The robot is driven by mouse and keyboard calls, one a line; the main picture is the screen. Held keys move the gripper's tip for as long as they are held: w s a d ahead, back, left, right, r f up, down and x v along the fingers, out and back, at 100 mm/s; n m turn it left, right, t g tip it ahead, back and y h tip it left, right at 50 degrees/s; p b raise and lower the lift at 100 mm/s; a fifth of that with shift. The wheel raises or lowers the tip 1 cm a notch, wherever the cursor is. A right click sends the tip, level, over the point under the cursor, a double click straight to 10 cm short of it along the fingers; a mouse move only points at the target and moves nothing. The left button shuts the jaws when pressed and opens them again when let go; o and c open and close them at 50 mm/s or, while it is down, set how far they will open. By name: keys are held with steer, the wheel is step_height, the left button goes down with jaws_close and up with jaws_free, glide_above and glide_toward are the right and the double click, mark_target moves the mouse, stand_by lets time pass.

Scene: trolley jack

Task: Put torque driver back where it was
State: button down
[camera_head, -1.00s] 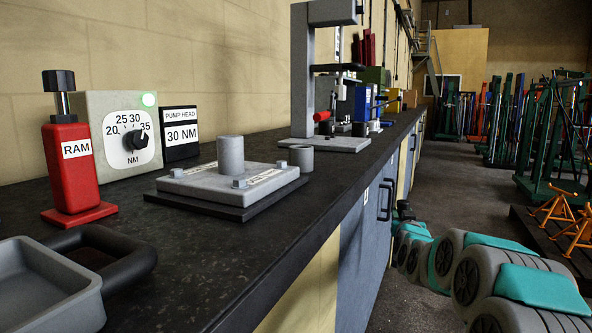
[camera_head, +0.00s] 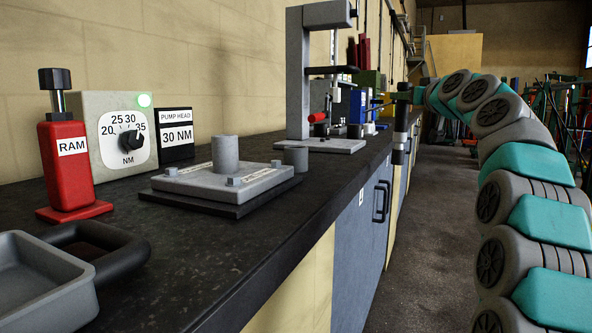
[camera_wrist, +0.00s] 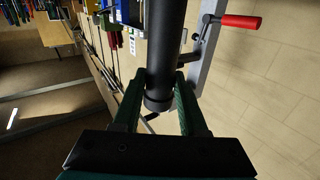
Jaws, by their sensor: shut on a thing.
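My gripper (camera_head: 405,96) is at the end of my raised arm, beyond the bench's front edge, at the right of the head view. It is shut on the torque driver (camera_head: 400,122), a dark rod with a grey middle that hangs upright. In the wrist view my gripper's green fingers (camera_wrist: 160,102) stand either side of the driver's black shaft (camera_wrist: 165,45). The driver's lower end is in front of the bench and apart from it, as far as I can tell. I cannot make out an empty holder for it.
The aisle floor is clear.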

steer(key=s+a+r+n+g+y, duration=0.2)
steer(key=s+a+r+n+y, duration=0.15)
steer(key=s+a+r, duration=0.45)
steer(key=s+a+r+n+g+y, duration=0.2)
steer(key=s+a+r+y, duration=0.2)
steer(key=s+a, duration=0.5)
steer(key=w+a+f+p, duration=0.1)
steer(key=w+a+f, duration=0.4)
steer(key=w+a, duration=0.4)
steer(key=shift+w+a+f, duration=0.15)
steer(key=shift+a+f, duration=0.05)
steer(key=shift+f, duration=0.1)
steer(key=shift+h, duration=0.25)
steer(key=shift+f+b, duration=0.35)
steer(key=shift+b, duration=0.05)
steer(key=shift+f, duration=0.2)
steer(key=shift+c, duration=2.2)
jaws_free()
steer(key=shift+r, duration=0.1)
